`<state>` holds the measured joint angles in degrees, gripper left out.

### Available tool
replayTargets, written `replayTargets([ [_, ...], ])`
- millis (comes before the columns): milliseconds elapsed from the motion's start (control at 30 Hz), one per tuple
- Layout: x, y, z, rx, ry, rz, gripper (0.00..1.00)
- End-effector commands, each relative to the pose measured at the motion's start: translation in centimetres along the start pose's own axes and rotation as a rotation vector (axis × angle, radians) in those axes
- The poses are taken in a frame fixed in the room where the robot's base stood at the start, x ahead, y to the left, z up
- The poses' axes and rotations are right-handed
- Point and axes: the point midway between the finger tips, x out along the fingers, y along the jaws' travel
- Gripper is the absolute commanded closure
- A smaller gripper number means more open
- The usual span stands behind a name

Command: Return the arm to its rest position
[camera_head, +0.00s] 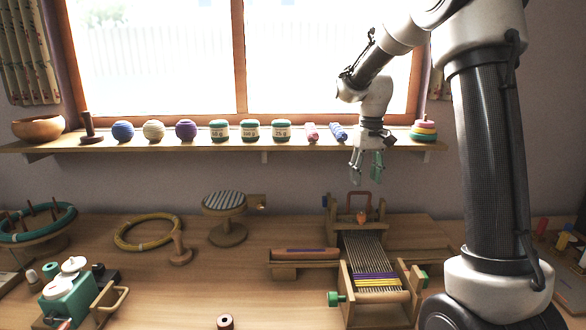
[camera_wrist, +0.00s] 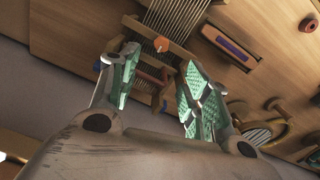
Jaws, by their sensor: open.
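My gripper (camera_head: 366,168) hangs from my arm in the head view, fingers pointing down, in front of the right part of the wall shelf. It is above the back end of the wooden loom (camera_head: 375,296) and apart from it. In the wrist view my gripper (camera_wrist: 156,88) shows its two green-padded fingers spread apart with nothing held between them. The loom's warp threads (camera_wrist: 180,18) and an orange knob (camera_wrist: 161,44) show beyond the fingertips.
The table (camera_head: 150,290) holds a striped round stand (camera_head: 225,203), a yellow hoop (camera_head: 120,235), a green device (camera_head: 70,298) and a small spool (camera_head: 225,321).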

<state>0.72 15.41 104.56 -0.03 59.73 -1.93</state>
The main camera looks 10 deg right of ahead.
Motion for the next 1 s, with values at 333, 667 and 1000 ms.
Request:
replayTargets([
  [333,0.3,-0.4,9.5,0.02,-0.036,-0.002,0.53],
  [667,-3.1,-0.9,21.4,0.03,0.094,0.0,0.53],
  [1000,-4.7,-1.2,29.1,0.027,0.285,0.001,0.53],
])
